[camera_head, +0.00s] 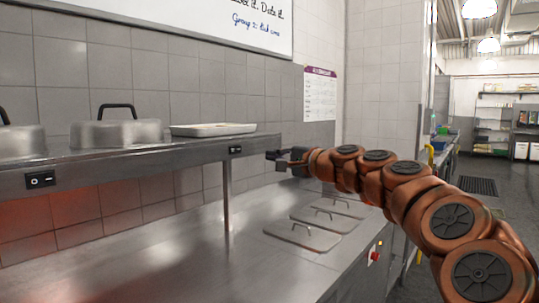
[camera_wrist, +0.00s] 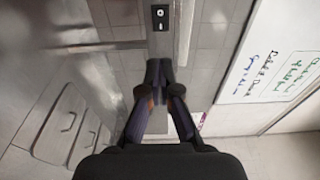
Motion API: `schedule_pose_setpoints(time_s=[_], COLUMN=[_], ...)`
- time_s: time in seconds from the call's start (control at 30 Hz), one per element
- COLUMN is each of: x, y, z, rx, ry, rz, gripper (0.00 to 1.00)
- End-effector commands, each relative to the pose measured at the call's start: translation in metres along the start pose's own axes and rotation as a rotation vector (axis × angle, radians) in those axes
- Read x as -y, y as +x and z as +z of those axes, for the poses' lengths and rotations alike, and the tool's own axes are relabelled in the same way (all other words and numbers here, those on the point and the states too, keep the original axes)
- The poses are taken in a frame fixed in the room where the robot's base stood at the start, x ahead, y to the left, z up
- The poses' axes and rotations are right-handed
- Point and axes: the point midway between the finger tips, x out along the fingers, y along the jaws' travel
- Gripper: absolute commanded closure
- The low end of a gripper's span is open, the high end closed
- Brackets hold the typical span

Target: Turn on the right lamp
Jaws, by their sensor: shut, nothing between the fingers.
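The right switch (camera_head: 235,150) is a small black rocker on the front edge of the steel shelf (camera_head: 190,149), near its right end. In the wrist view a black switch (camera_wrist: 160,17) with I and O marks shows at the top, ahead of the fingertips. The left switch (camera_head: 40,180) is on the same edge at the far left. My gripper (camera_head: 271,155) is just right of the right switch, apart from it. In the wrist view my gripper (camera_wrist: 159,68) has its fingers together, with nothing between them. The lamps themselves are hidden under the shelf.
A red glow lies on the wall tiles below the shelf's left part; none shows at the right. Metal lids (camera_head: 117,133) and a tray (camera_head: 213,129) sit on the shelf. A post (camera_head: 226,195) supports it. Lidded wells (camera_head: 302,236) are in the counter below. A red knob (camera_head: 375,256) is on its front.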

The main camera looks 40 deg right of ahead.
Motion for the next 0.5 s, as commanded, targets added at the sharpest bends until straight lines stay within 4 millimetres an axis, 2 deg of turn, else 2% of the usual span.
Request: schedule_pose_setpoints(time_s=[0.1,0.5], x=[0.002,0.001], y=[0.021,0.085], z=[0.000,0.001], rx=[0.001,0.001], ry=[0.001,0.000], rz=[0.000,0.001], gripper=[1.00,1.00])
